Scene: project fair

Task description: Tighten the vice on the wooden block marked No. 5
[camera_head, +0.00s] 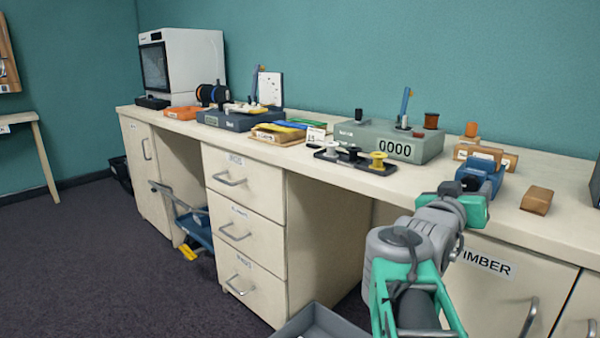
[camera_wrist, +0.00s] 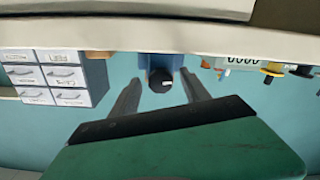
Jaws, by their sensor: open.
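The blue vice (camera_head: 486,166) stands on the bench top at the right, partly hidden by my gripper (camera_head: 468,192). In the wrist view, which looks upside down, the vice (camera_wrist: 172,60) is straight ahead with a dark round knob (camera_wrist: 160,81) facing me. My gripper (camera_wrist: 160,92) is open, its two dark fingers to either side of the knob and apart from it. Wooden blocks (camera_head: 480,153) sit at the vice's far side, and I cannot tell whether one is between its jaws. Another wooden block (camera_head: 537,200) lies right of the vice. I cannot read No. 5 on any.
A grey box showing 0000 (camera_head: 388,141) and a dark tray of spools (camera_head: 355,160) stand left of the vice. A small drawer cabinet (camera_wrist: 60,78) shows in the wrist view. The bench's front edge and the TIMBER cupboard (camera_head: 500,285) lie close to my arm.

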